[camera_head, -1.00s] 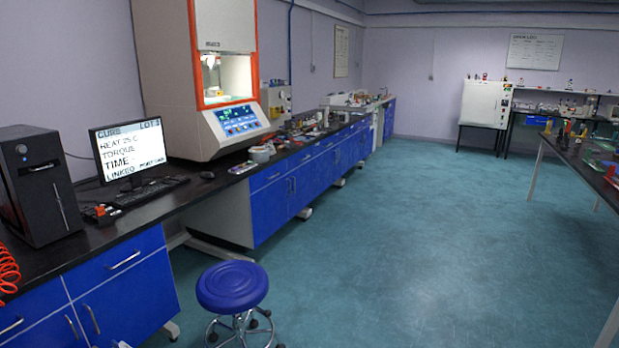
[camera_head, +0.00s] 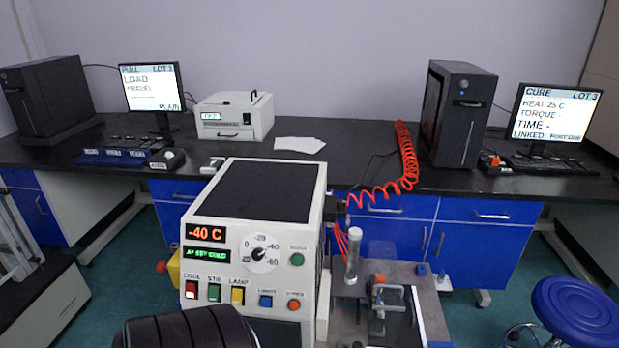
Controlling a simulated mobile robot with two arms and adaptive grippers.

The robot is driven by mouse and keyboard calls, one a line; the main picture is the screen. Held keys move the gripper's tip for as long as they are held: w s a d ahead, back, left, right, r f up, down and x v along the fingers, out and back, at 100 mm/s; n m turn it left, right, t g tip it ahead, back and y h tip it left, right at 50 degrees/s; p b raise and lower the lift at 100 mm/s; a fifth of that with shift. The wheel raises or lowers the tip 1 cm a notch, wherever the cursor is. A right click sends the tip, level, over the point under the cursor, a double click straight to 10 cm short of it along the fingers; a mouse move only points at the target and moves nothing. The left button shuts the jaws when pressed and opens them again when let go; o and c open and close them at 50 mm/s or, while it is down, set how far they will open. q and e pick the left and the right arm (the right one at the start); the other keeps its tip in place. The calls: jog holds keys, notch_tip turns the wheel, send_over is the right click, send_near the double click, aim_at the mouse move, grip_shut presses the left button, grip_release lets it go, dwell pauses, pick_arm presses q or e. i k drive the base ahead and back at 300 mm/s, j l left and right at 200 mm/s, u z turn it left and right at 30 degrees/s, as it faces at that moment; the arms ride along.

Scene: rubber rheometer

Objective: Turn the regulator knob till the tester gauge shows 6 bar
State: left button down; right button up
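I cannot make out a regulator knob or a gauge reading in bar in the head view. The nearest machine is a white cold tester (camera_head: 255,250) with a red "-40 C" display (camera_head: 206,233) and a green display below it. Its round white dial (camera_head: 261,254) is marked 0, -20, -40 and -60, with a black centre. A red coiled air hose (camera_head: 408,160) runs from the back bench down to the tester's right side, where small dark fittings (camera_head: 342,207) are too small to read.
A clear upright cylinder (camera_head: 353,258) and a metal clamp fixture (camera_head: 388,297) stand right of the tester. Behind is a black bench (camera_head: 345,150) with computers and a white instrument (camera_head: 234,117). A blue stool (camera_head: 575,306) is at lower right.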

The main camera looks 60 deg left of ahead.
aim_at(342, 204)
jog(key=u, duration=1.7)
